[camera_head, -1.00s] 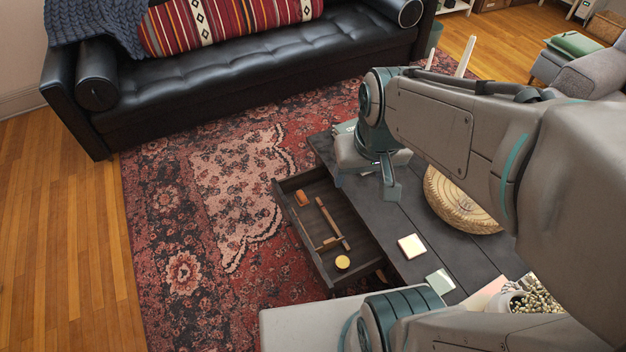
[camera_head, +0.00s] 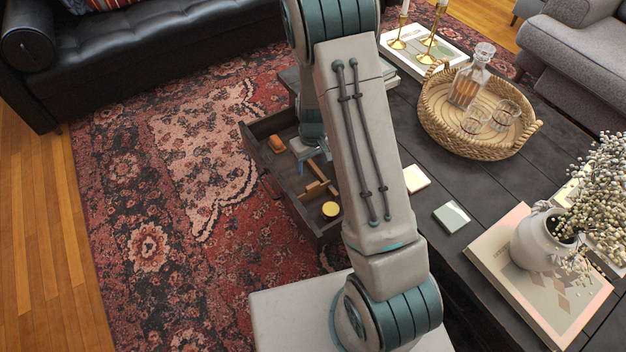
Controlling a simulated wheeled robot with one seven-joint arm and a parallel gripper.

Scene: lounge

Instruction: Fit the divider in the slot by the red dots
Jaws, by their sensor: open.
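The open drawer (camera_head: 262,165) of the dark coffee table holds brown wooden pieces: a long thin strip (camera_head: 331,187), partly covered by my gripper, and a shorter piece (camera_head: 311,194) beside it. I cannot tell which is the divider. The slot and red dots cannot be made out. My gripper (camera_head: 312,163) is open and points down over the drawer, above the far end of the long strip. Its fingers look empty; contact with the strip cannot be judged.
An orange-brown object (camera_head: 277,144) and a round yellow-topped item (camera_head: 330,210) also lie in the drawer. On the coffee table (camera_head: 410,120) are two coasters, a woven tray (camera_head: 436,127) with a decanter and glasses, candlesticks, books and a flower vase (camera_head: 541,240).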

